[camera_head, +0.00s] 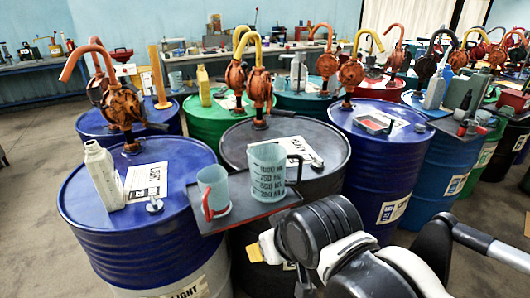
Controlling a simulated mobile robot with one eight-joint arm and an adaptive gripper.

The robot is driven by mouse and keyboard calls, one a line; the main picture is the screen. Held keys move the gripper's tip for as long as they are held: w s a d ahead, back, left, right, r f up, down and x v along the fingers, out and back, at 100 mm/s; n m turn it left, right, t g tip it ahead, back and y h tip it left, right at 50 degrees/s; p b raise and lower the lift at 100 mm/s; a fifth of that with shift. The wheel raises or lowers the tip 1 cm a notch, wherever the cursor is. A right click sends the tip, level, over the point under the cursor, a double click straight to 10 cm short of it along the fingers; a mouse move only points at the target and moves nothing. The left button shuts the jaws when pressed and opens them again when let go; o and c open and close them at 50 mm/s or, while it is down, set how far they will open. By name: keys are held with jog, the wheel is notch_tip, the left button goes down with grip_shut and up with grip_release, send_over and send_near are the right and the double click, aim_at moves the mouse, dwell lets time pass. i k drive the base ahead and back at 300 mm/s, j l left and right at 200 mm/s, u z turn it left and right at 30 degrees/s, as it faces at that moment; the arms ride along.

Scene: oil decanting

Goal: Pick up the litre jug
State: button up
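A translucent blue-green jug (268,178) with dark printed volume marks, the top one reading 1000 ML, stands upright. Its dark handle is on the right. It rests on a dark flat tray (238,222) that spans the front edges of a blue and a dark drum. A smaller translucent jug (213,186) with a red handle stands just left of it. My arm links fill the lower right, below and right of the tray. I cannot make out my gripper's fingers, and nothing is seen touching the large jug.
A blue drum (90,215) at front left carries a pale bottle (104,175), a LIGHT label (146,182) and an orange pump (125,107). The dark drum (233,139) behind the jug carries a HEAVY card (290,152). More drums with pumps crowd behind and right. Floor is open at left.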

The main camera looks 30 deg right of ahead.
aim_at(267, 161)
jog(key=i+l+u, duration=0.15)
jog(key=l, duration=0.3)
jog(key=i+l+u, duration=0.2)
jog(key=l, duration=0.25)
jog(key=l+u, duration=0.15)
jog(key=l, duration=0.3)
